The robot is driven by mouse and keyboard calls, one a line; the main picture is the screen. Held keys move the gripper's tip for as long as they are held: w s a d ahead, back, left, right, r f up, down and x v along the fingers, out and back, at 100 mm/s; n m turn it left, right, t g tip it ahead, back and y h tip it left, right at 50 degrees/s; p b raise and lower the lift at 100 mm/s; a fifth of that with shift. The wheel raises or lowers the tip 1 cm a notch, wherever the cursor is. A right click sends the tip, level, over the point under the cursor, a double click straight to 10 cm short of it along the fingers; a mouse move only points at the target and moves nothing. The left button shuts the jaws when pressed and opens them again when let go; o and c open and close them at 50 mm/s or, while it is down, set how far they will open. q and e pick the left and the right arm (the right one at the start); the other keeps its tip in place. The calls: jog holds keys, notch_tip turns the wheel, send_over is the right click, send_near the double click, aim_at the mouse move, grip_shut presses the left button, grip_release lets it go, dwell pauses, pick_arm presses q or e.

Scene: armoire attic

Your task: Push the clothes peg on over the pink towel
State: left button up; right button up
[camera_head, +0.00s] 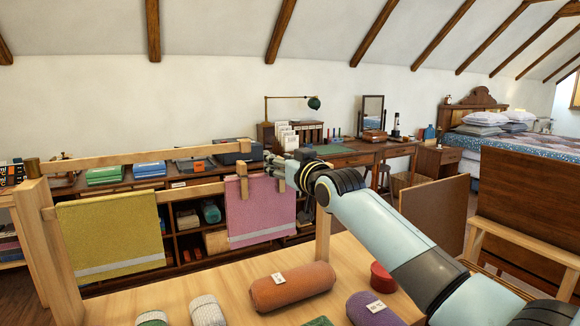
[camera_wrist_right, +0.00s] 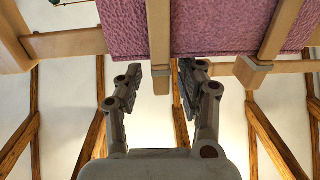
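The pink towel (camera_head: 262,212) hangs over the wooden rail at the right end of the rack. It also fills the top of the right wrist view (camera_wrist_right: 215,22). One wooden peg (camera_head: 243,170) sits over the towel's left part; it shows right of centre in the right wrist view (camera_wrist_right: 268,48). The clothes peg (camera_wrist_right: 158,30) stands between my right gripper's fingers (camera_wrist_right: 162,76), over the towel's other side. In the head view my right gripper (camera_head: 279,170) is at the towel's upper right corner. My left gripper is out of view.
A yellow towel (camera_head: 112,236) hangs on the left of the rack. Rolled towels, one orange-brown (camera_head: 292,287) and one purple (camera_head: 372,310), lie on the wooden table (camera_head: 240,277) in front. A red tin (camera_head: 383,278) stands near my right arm.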

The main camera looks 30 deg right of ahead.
jog(key=s, duration=1.1)
jog(key=shift+s, duration=0.15)
jog(key=shift+s+a, duration=0.1)
